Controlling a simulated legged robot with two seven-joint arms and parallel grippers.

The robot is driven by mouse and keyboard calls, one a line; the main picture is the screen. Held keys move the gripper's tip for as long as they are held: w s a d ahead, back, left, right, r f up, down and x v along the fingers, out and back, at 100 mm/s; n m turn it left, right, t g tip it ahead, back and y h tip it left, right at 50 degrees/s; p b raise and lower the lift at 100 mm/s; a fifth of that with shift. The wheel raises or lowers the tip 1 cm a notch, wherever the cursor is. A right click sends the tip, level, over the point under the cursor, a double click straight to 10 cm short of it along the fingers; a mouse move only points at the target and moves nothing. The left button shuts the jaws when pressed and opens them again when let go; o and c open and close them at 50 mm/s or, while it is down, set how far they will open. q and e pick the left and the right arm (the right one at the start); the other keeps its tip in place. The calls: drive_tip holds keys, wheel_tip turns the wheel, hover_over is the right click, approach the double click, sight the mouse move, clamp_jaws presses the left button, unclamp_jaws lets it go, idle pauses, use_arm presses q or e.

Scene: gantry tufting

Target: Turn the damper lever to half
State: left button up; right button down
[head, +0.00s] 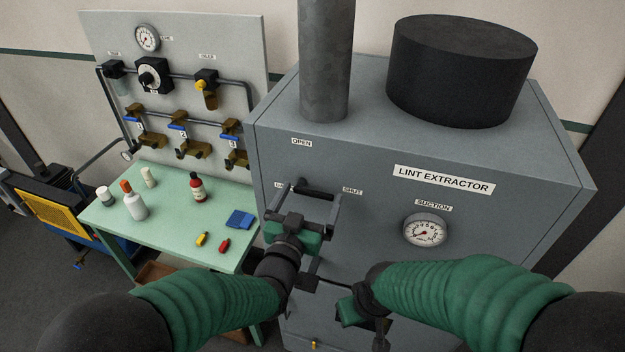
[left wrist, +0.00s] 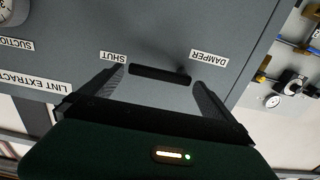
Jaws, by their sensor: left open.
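The damper lever (head: 316,189) is a short black bar on the front of the grey lint extractor (head: 370,165). It lies roughly level, its right end towards the SHUT label (head: 352,191); the OPEN label (head: 301,143) is above it. My left gripper (head: 311,199) is open in front of the lever. In the left wrist view the lever (left wrist: 160,75) shows between the spread fingers of my left gripper (left wrist: 160,85); contact is not visible. My right gripper (head: 372,322) is low in front of the cabinet, and its fingers are unclear.
A suction gauge (head: 425,231) sits right of the lever. A green table (head: 165,225) with bottles and small items stands at the left, below a panel (head: 200,75) of pipes and blue-handled valves. A black drum (head: 460,70) and grey pipe (head: 326,60) top the extractor.

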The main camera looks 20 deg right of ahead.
sight(313, 194)
use_arm(q)
drive_tip(key=shift+x, duration=1)
drive_tip(key=shift+w+d+f, duration=0.15)
drive_tip(key=shift+w+d, duration=0.2)
drive_tip(key=shift+s+a, duration=0.1)
drive_tip(key=c, duration=1.9)
